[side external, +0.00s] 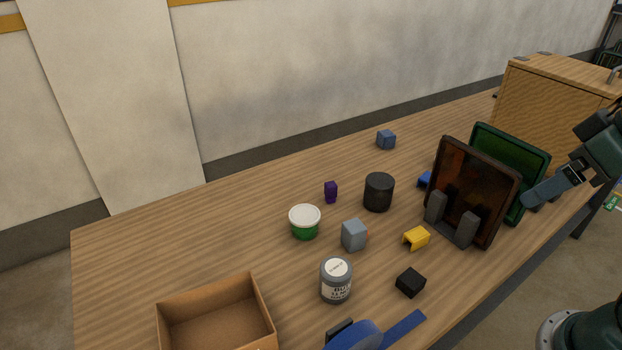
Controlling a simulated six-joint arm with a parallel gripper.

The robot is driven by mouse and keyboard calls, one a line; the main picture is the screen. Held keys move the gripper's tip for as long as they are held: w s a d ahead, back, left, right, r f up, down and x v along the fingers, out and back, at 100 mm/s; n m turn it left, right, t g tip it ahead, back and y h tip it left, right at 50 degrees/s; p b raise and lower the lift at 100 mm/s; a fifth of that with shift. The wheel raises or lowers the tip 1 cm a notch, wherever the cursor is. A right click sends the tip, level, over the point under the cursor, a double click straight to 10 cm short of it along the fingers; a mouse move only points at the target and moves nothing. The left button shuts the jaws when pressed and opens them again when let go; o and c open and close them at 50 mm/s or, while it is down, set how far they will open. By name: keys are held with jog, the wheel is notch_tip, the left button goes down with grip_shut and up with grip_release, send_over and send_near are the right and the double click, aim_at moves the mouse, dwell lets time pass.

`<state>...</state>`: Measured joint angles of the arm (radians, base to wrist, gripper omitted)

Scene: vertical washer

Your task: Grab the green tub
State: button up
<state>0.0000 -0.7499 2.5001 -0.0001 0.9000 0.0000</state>
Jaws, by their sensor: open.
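The green tub (304,232) stands upright on the wooden table, left of the middle, with a white lid on top. My gripper (541,193) is at the right edge of the side external view, beside the upright panels and far to the right of the tub. It is open and holds nothing that I can see. Its fingertips are small and partly hard to make out against the panels. Nothing covers the tub.
A grey-blue cube (353,235), labelled jar (336,282), purple block (330,191) and black cylinder (379,192) stand around the tub. A dark framed panel (473,185) and a green one (525,160) stand between tub and gripper. An open cardboard box (262,305) is front left.

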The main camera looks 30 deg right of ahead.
jog(key=shift+w, duration=0.1)
jog(key=w+a+r+n+g, duration=0.1)
jog(key=w+r+n, duration=0.1)
jog(key=w, duration=0.3)
jog(key=w+a+r+n, duration=0.2)
jog(key=w, duration=0.3)
jog(key=n+g+y, duration=0.1)
jog(key=n+g, duration=0.3)
jog(key=n, duration=0.8)
send_over(304, 213)
jog(key=d, duration=0.2)
notch_tip(304, 213, down, 19)
jog(key=shift+s+a, duration=0.1)
jog(key=shift+a, duration=0.05)
jog(key=shift+a+f, duration=0.15)
jog(key=shift+f, duration=1.25)
jog(key=shift+a+f, duration=0.2)
jog(key=shift+f, duration=1.25)
jog(key=shift+a+f, duration=0.15)
jog(key=shift+f, duration=1.25)
